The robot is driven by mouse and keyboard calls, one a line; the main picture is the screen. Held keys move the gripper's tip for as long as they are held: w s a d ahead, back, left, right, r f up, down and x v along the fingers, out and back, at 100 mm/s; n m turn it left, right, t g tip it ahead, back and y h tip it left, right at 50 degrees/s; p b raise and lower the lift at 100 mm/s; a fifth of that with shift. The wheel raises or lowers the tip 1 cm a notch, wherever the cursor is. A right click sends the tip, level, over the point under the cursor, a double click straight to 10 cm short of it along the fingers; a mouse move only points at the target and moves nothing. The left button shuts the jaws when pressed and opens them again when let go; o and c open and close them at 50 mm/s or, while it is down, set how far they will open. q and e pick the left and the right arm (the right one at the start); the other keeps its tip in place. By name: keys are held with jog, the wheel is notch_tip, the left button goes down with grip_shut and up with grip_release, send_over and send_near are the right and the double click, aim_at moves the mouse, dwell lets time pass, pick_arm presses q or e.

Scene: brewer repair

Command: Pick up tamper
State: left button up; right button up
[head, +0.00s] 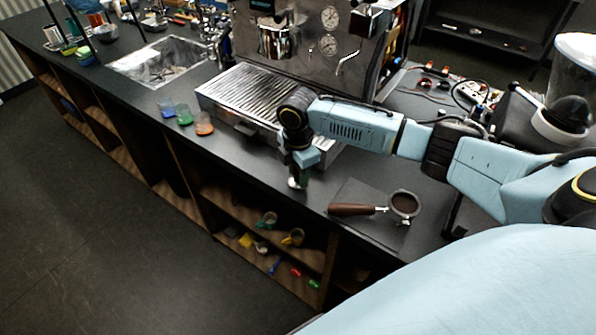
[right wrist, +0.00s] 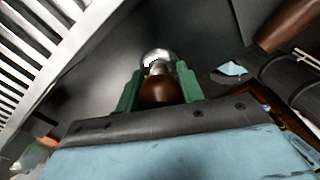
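The tamper has a brown rounded handle and a shiny metal base. In the right wrist view the tamper (right wrist: 160,90) sits between the two green fingers of my right gripper (right wrist: 160,84), with the handle filling the gap and the base beyond the fingertips. In the head view my right gripper (head: 297,168) points down near the counter's front edge, and the tamper's silver end (head: 293,183) shows just below it. The fingers look shut on the handle. I cannot tell whether the base touches the counter. My left gripper is not in view.
A portafilter (head: 404,205) with a brown handle and dark grounds rests on a dark mat (head: 372,227) to the right. The espresso machine (head: 300,50) and its drip tray (head: 240,90) stand behind. Coloured cups (head: 184,116) stand left. Open shelves (head: 262,222) lie below.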

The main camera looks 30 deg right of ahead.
jog(key=c, duration=0.7)
grip_shut()
jog(key=shift+r, duration=0.15)
